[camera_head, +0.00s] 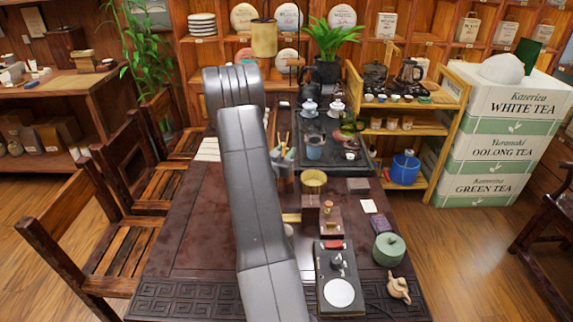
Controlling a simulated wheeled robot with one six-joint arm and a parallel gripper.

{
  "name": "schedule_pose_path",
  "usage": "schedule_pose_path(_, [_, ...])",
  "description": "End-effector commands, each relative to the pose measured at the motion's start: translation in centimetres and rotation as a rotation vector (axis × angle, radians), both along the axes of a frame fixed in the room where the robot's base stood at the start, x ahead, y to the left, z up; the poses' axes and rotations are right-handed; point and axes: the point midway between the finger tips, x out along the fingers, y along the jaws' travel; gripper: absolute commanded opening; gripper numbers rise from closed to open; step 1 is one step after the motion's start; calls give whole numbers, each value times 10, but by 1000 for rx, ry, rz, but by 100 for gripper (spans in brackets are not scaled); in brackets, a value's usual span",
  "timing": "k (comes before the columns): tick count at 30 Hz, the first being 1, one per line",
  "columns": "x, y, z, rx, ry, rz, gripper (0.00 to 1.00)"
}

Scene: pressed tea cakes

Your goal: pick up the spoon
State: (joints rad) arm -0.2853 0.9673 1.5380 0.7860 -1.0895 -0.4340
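My grey arm rises through the middle of the view over the dark wooden tea table (190,235) and bends away at the top. The arm hides part of the table behind it, and I cannot make out my gripper. No spoon can be told for sure. A small holder with thin upright tools (284,158) stands just right of the arm, near the tea tray (350,158). The tools are too small to tell whether one is a spoon.
A black device with a white disc (339,291), a green lidded jar (388,249) and a small teapot (399,288) stand at the table's near right. A yellow pot (313,181) stands mid-table. Wooden chairs (130,195) line the left; stacked tea boxes (490,145) stand right.

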Motion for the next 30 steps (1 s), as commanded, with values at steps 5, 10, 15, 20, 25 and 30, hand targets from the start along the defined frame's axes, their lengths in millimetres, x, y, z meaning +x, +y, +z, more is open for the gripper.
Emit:
schedule_pose_path(5, [16, -7, 1, 0, 0, -1, 34])
schedule_pose_path(10, [17, -7, 0, 0, 0, 0, 34])
schedule_pose_path(15, [17, -7, 0, 0, 0, 0, 12])
schedule_pose_path(20, [17, -7, 0, 0, 0, 0, 0])
schedule_pose_path(25, [17, -7, 0, 0, 0, 0, 0])
schedule_pose_path(30, [17, -7, 1, 0, 0, 0, 0])
